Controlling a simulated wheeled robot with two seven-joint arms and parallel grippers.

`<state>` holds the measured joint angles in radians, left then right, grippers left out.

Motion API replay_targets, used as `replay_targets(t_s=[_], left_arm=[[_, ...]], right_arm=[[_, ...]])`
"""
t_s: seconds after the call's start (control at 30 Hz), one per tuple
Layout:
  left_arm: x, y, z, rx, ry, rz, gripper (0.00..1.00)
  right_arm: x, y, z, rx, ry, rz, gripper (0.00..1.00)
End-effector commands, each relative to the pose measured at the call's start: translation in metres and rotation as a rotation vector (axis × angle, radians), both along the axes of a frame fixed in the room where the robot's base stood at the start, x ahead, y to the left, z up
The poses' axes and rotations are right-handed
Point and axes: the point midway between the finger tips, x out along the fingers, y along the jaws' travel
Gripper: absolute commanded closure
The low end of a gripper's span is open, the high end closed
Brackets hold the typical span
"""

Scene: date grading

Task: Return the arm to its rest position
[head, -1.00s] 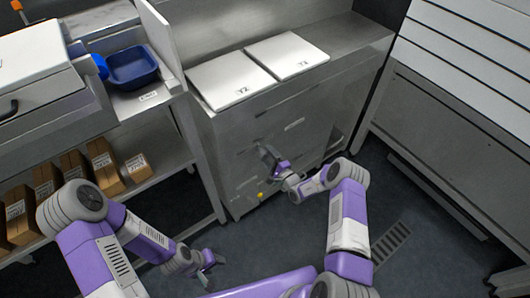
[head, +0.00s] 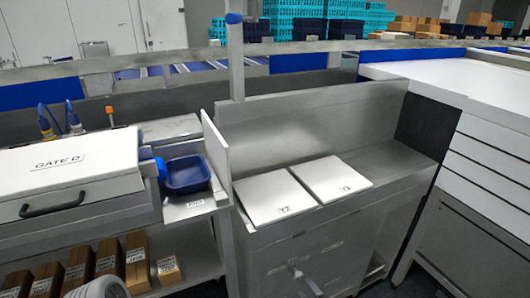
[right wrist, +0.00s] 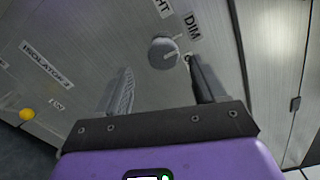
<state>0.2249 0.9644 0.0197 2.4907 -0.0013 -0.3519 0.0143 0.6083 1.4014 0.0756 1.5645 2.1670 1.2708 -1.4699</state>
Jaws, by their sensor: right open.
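My left gripper is out of view; only a rounded part of my left arm shows at the bottom left of the head view.
Two white plates, one marked Y2 (head: 276,196) and one marked Y3 (head: 330,178), lie on the cabinet top. A blue tray (head: 187,175) stands left of them beside the Gate D machine (head: 68,165). Cardboard boxes (head: 108,258) fill the shelf below. A yellow button (right wrist: 27,114) sticks out from the cabinet.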

Motion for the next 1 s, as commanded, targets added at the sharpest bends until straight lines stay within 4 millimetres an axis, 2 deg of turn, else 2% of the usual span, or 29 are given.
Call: replay_targets(t_s=[0.07, 0.17, 0.2, 0.27, 0.3, 0.43, 0.5, 0.6, 0.7, 0.83, 1.0], left_arm=[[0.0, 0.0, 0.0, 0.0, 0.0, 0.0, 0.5], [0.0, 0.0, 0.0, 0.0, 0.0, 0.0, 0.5], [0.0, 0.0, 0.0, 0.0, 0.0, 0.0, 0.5], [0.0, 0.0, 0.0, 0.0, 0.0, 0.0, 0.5], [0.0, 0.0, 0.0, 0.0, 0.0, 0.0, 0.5], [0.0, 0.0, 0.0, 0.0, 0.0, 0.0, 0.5], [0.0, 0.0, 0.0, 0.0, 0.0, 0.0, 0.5], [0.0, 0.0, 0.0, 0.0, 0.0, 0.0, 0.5], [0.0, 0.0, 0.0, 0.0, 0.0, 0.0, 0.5], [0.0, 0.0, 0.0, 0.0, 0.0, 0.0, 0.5], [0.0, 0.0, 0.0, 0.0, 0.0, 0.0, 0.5]], right_arm=[[-0.009, 0.021, -0.002, 0.015, 0.046, 0.085, 0.3], [-0.035, 0.066, -0.007, 0.036, 0.162, 0.275, 0.3], [-0.053, 0.086, -0.011, 0.037, 0.226, 0.37, 0.3], [-0.084, 0.113, -0.016, 0.025, 0.332, 0.511, 0.3], [-0.106, 0.128, -0.02, 0.007, 0.402, 0.6, 0.3], [-0.181, 0.156, -0.03, -0.104, 0.617, 0.848, 0.3], [-0.218, 0.159, -0.035, -0.197, 0.718, 0.952, 0.3], [-0.264, 0.151, -0.041, -0.359, 0.83, 1.063, 0.3], [-0.297, 0.136, -0.044, -0.545, 0.895, 1.13, 0.3], [-0.318, 0.115, -0.042, -0.791, 0.895, 1.155, 0.3], [-0.32, 0.104, -0.03, -1.018, 0.779, 1.12, 0.3]])
